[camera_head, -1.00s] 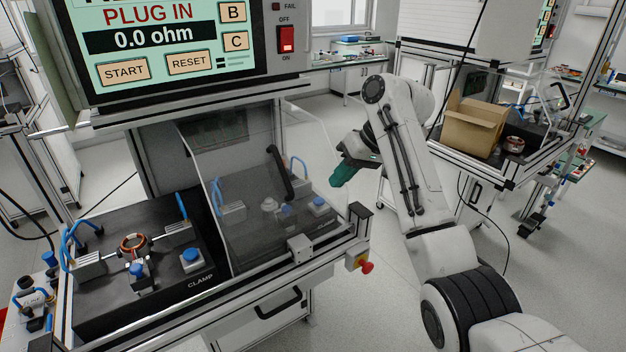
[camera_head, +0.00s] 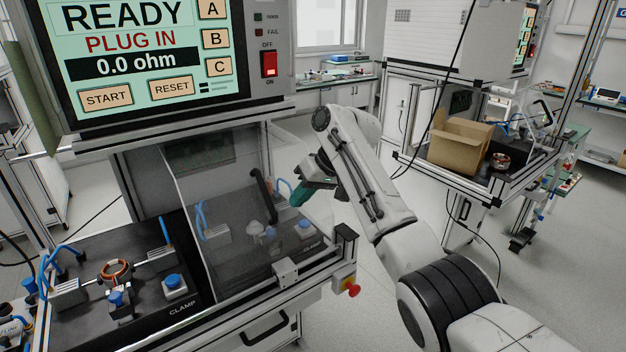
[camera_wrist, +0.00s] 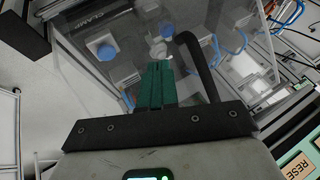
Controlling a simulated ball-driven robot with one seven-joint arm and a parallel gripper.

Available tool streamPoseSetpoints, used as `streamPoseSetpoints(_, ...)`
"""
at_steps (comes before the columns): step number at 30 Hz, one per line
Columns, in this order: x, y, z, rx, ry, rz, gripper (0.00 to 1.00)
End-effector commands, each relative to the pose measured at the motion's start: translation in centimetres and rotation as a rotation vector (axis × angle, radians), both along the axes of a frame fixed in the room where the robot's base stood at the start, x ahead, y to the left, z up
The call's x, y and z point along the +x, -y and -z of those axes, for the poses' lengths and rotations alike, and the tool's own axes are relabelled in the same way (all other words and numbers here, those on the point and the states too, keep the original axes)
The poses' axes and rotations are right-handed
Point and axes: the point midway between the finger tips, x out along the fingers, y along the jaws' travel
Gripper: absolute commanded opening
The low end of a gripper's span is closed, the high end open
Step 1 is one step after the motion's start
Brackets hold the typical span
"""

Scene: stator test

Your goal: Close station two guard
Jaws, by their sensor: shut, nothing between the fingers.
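The station guard is a clear sliding panel (camera_head: 232,205) with a black bar handle (camera_head: 262,195). It covers the right half of the black bench fixture; the left half with the copper-wound stator (camera_head: 116,271) is uncovered. My gripper (camera_head: 301,196) has green fingers and is just right of the handle in the head view. In the wrist view my green fingers (camera_wrist: 157,68) are together and empty, beside the black handle (camera_wrist: 199,65), with the clear panel beyond them. I cannot tell whether they touch the handle or panel.
The screen (camera_head: 148,50) above reads READY, PLUG IN, 0.0 ohm. A red stop button (camera_head: 354,290) sits at the bench's front right corner. Another bench at the right holds an open cardboard box (camera_head: 460,143) and a second stator (camera_head: 501,161). Floor lies between the benches.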

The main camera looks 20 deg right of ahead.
Motion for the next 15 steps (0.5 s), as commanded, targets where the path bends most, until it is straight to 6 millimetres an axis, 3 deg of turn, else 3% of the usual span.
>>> streamPoseSetpoints(6,-0.5,-2.7,0.0,0.000,0.004,-0.004,0.00)
streamPoseSetpoints(15,-0.6,-3.3,0.2,0.001,0.004,-0.002,0.00)
